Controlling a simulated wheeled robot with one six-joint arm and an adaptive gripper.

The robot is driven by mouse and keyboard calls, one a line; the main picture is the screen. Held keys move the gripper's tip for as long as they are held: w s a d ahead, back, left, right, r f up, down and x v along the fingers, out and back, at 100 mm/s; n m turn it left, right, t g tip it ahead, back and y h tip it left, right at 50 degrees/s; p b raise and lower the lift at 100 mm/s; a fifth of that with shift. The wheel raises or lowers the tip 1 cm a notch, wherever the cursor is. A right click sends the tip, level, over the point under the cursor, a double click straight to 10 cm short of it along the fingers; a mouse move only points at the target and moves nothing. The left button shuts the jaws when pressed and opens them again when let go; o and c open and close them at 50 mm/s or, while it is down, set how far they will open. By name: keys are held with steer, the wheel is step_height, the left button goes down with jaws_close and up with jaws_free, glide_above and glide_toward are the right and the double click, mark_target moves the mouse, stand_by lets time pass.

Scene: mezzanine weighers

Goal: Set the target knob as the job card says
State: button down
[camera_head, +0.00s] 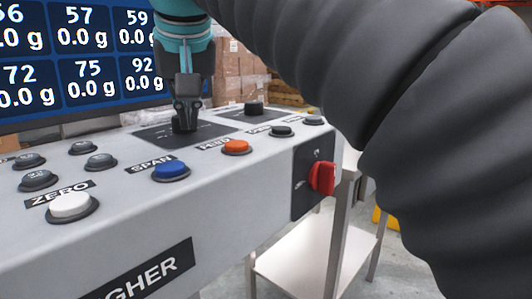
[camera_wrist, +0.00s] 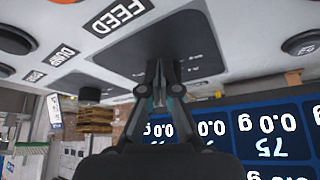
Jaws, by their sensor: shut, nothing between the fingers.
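My gripper (camera_head: 184,122) points down with its fingers together, low over a dark plate (camera_head: 152,138) on the grey control console. The wrist view shows the closed fingertips (camera_wrist: 160,84) in front of the same dark plate (camera_wrist: 190,55). Any knob on this plate is hidden by the fingers, and I cannot tell whether they touch it. A black knob (camera_head: 254,107) stands on a second dark plate farther back, with a dark knob also in the wrist view (camera_wrist: 90,95). No job card is recognisable.
The console carries a white ZERO button (camera_head: 70,206), a blue SPAN button (camera_head: 171,170) and an orange FEED button (camera_head: 236,147). A red rotary switch (camera_head: 322,178) sits on its end. A display (camera_head: 75,60) of weights stands behind.

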steer(key=shift+s+a+p, duration=0.25)
steer(key=shift+a+p, duration=0.65)
steer(key=shift+p, duration=0.3)
stand_by(0.3)
steer(key=shift+s, duration=0.2)
steer(key=shift+s+r, duration=0.1)
steer(key=shift+s, duration=0.05)
step_height(320, 180, up, 2)
steer(key=shift+r+p, duration=0.2)
steer(key=shift+p, duration=0.8)
steer(key=shift+r, duration=1.75)
